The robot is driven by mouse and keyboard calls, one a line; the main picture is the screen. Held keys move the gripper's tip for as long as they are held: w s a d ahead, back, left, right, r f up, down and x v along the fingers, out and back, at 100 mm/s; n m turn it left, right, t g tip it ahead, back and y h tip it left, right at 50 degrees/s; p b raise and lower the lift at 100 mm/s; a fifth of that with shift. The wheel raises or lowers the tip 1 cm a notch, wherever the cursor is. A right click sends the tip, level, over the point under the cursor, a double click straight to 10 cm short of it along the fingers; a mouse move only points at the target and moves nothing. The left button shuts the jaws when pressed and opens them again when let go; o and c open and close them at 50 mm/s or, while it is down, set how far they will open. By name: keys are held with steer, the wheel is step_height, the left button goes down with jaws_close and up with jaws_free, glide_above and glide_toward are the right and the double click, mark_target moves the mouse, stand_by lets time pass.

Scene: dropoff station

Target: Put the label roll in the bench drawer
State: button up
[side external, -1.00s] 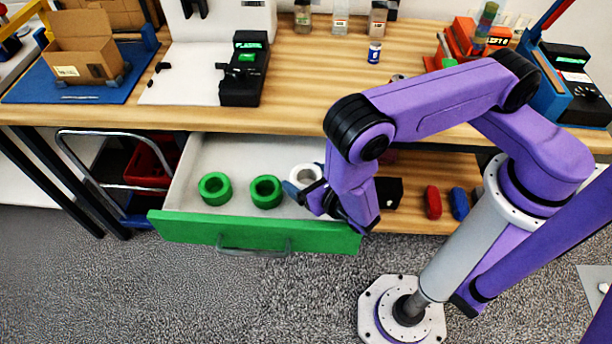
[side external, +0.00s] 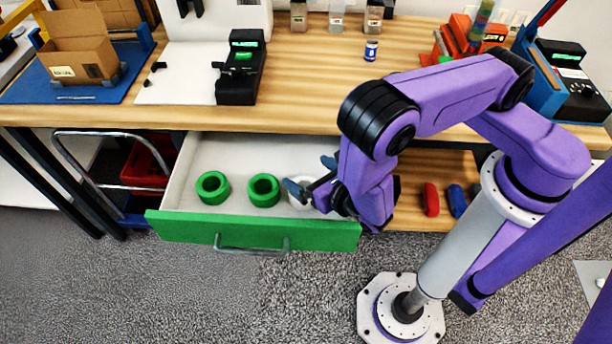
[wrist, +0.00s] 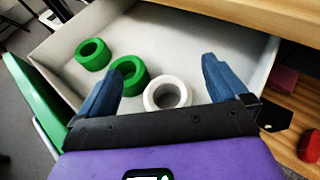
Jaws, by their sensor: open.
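The bench drawer (side external: 218,160) is pulled out, with a green front and a pale inside. A white roll (wrist: 182,91), taken as the label roll, lies in the drawer at its right side. In the side view the roll (side external: 297,204) is partly hidden by my gripper (side external: 309,174). My gripper is open over the right side of the drawer. In the wrist view its blue fingers (wrist: 158,72) are spread apart, with the white roll below and between them and nothing held. Two green rolls (side external: 213,187) (side external: 264,190) also lie in the drawer, left of the white one.
The wooden bench top (side external: 310,75) overhangs the drawer's back. Red (side external: 430,199) and blue (side external: 457,201) items lie on the lower shelf to the right. A cart with a metal handle (side external: 80,170) stands at the left.

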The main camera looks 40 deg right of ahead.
steer(key=s+d+r+m+g+h, duration=0.2)
steer(key=d+r+m+g+h, duration=0.1)
steer(key=d+r+m, duration=0.45)
steer(key=s+d+r+m+g+h, duration=0.3)
steer(key=d+r+m, duration=0.3)
steer(key=r, duration=0.3)
steer(key=s+r+m+g+y, duration=0.3)
steer(key=s+m, duration=0.1)
steer(key=s, duration=0.2)
steer(key=s+d+r+m+g+y, duration=0.1)
steer(key=s+r+m+g+y, duration=0.2)
steer(key=s, duration=0.4)
steer(key=shift+d+r+m+g+y, duration=0.15)
steer(key=shift+r+m+g+y, duration=0.1)
steer(key=shift+m+g+y, duration=0.5)
steer(key=shift+w, duration=0.1)
